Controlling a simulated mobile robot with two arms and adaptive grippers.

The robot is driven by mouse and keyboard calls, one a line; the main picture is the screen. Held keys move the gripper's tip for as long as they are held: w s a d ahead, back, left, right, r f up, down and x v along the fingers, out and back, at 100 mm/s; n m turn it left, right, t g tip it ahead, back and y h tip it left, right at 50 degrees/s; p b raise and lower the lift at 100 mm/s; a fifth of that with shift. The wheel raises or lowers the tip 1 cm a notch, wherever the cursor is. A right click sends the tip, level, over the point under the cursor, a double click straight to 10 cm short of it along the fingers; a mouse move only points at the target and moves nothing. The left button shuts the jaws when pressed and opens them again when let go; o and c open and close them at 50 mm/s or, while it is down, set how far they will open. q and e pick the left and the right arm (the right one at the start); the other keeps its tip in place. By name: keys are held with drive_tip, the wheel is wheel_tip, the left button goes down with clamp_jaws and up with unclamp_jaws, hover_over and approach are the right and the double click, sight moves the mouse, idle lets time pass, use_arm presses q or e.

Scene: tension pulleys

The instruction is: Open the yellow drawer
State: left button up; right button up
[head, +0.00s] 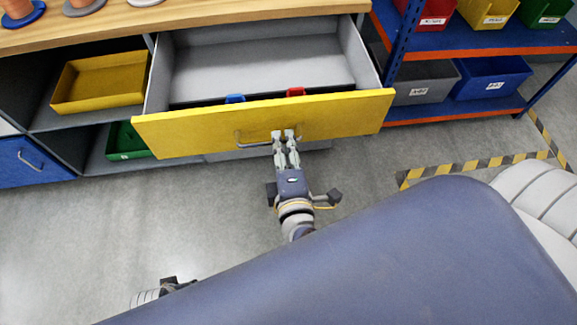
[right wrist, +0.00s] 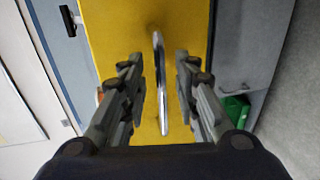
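The yellow drawer (head: 345,113) is pulled well out of the wooden-topped bench, and its grey inside shows. Its metal bar handle (head: 252,143) is on the front; it also shows in the right wrist view (right wrist: 161,85), running up the middle of the yellow front. My right gripper (head: 285,136) is at the handle. In the right wrist view my right gripper (right wrist: 159,85) has one finger on each side of the bar, with visible gaps, so it is open around it. My left gripper's fingers do not show; only a small part of that arm appears at the lower left.
A blue object (head: 235,98) and a red object (head: 296,91) show just behind the drawer front. A yellow bin (head: 100,82) and a blue drawer (head: 32,161) are at left. A blue rack (head: 480,38) with bins stands at right. Grey floor is clear below.

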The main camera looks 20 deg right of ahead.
drive_tip(key=v, duration=0.9)
